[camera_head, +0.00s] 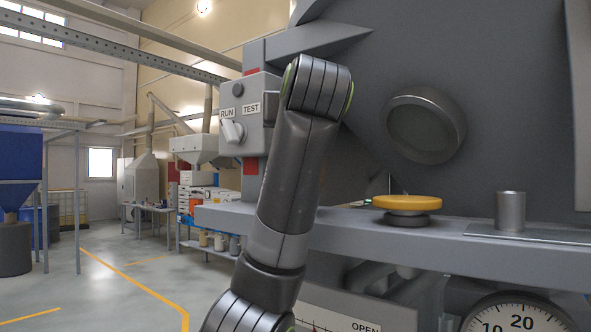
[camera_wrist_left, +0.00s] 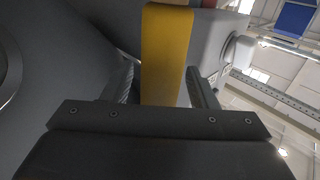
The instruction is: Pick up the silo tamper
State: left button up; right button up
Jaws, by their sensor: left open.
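A yellow upright bar (camera_wrist_left: 166,50), which looks like the tamper's handle, stands between the two fingers of my left gripper (camera_wrist_left: 160,72) in the left wrist view. The fingers are open, one on each side of the bar, with a gap visible at least on the left side. The bar's lower end is hidden behind the gripper body. In the head view my arm rises through the middle and hides the bar; the left gripper does not show there. My right gripper is in neither view.
A grey control box (camera_head: 247,118) with a RUN/TEST knob (camera_head: 233,131) is just left of my arm. A yellow disc on a dark base (camera_head: 407,203) and a metal cylinder (camera_head: 510,211) stand on the grey ledge (camera_head: 460,235). A dial gauge (camera_head: 520,318) is below. Open floor lies at left.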

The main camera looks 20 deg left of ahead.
pick_arm(q)
jog(key=shift+d, duration=0.1)
jog(key=shift+c, duration=0.3)
grip_shut()
jog(key=shift+r, duration=0.2)
